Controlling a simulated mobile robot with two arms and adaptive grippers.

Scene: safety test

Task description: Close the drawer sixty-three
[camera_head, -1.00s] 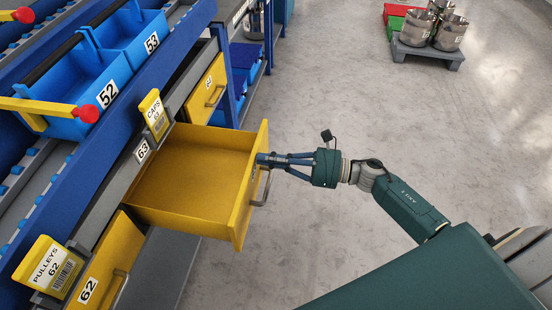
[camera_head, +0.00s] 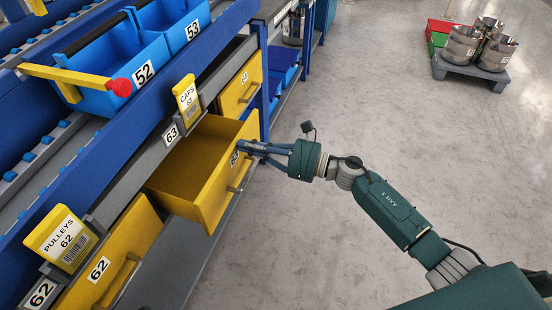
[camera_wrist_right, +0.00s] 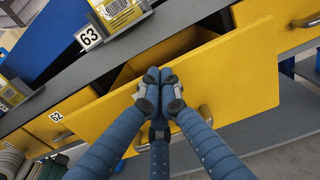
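Drawer sixty-three (camera_head: 186,162) is a yellow drawer under the shelf tag marked 63, in the middle-left of the head view. It stands partly open, and its inside looks empty where it shows. Its front panel has a metal handle (camera_head: 238,178). My right gripper (camera_head: 241,147) is at the upper part of the front panel, above the handle, with its fingers together and nothing between them. In the right wrist view the blue fingertips (camera_wrist_right: 159,77) overlap the panel's top edge and appear to touch it. My left gripper is not in view.
Closed yellow drawer 62 (camera_head: 118,262) is nearer, and drawer 64 (camera_head: 240,88) is farther along. Blue bins 52 (camera_head: 115,70) and 53 sit above on the rack. A grey pallet with metal pots (camera_head: 470,72) stands far right.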

